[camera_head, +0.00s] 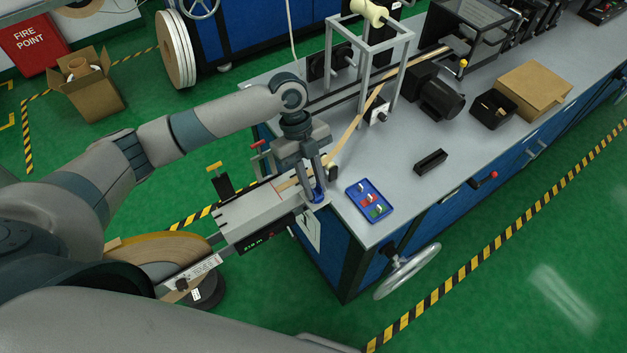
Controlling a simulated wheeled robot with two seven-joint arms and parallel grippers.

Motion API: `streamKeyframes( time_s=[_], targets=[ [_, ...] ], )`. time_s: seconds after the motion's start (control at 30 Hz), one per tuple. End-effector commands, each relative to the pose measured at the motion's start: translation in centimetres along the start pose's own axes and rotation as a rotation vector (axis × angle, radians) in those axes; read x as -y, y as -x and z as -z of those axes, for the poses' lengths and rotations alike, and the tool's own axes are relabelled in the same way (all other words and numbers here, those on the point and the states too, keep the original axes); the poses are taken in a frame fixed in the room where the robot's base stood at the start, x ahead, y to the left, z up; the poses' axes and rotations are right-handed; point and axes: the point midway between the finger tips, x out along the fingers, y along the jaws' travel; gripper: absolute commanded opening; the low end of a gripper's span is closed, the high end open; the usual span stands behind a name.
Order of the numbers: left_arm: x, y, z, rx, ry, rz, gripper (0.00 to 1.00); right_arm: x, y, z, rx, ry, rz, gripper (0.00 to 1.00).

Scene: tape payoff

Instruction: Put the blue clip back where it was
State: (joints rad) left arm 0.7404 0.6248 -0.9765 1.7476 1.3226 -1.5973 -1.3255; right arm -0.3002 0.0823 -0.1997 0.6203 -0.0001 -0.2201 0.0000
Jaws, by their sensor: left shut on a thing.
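My left gripper (317,186) points down at the right end of the grey metering block (255,217), above the near left corner of the bench. It is shut on the blue clip (319,196), which shows as a small dark blue piece between and below the fingers. I cannot tell whether the clip touches the block or the tan tape (347,133). A blue tray (353,190) lies flat on the bench just right of the gripper, with red, green and white pieces in it. My right gripper is out of the picture.
A small black box (431,162) lies right of the tray. A grey frame (384,72) with a cream roller (368,12) stands behind. A black motor (440,101) and an open black bin (493,108) stand further right. A handwheel (408,272) juts from the bench front.

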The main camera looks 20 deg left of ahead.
Motion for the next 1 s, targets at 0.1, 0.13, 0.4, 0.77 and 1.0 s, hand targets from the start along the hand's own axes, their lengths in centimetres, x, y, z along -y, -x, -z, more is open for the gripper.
streamKeyframes(
  time_s=[0.1, 0.13, 0.4, 0.77, 1.0],
  targets=[
    [0.0, 0.0, 0.0, 0.000, 0.000, 0.000, 0.00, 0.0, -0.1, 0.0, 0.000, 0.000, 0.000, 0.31],
    [0.0, 0.0, 0.0, 0.000, 0.000, 0.000, 0.00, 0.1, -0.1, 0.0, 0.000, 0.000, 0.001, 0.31],
    [0.0, -0.2, -0.1, 0.000, 0.000, 0.000, 0.38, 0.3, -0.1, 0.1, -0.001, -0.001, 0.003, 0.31],
    [0.0, 0.1, 0.0, 0.000, 0.000, 0.000, 0.38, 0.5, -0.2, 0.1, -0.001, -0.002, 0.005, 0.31],
    [0.1, 2.3, -0.1, 0.001, -0.001, 0.002, 0.38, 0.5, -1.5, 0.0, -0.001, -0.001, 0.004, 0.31]
  ],
)
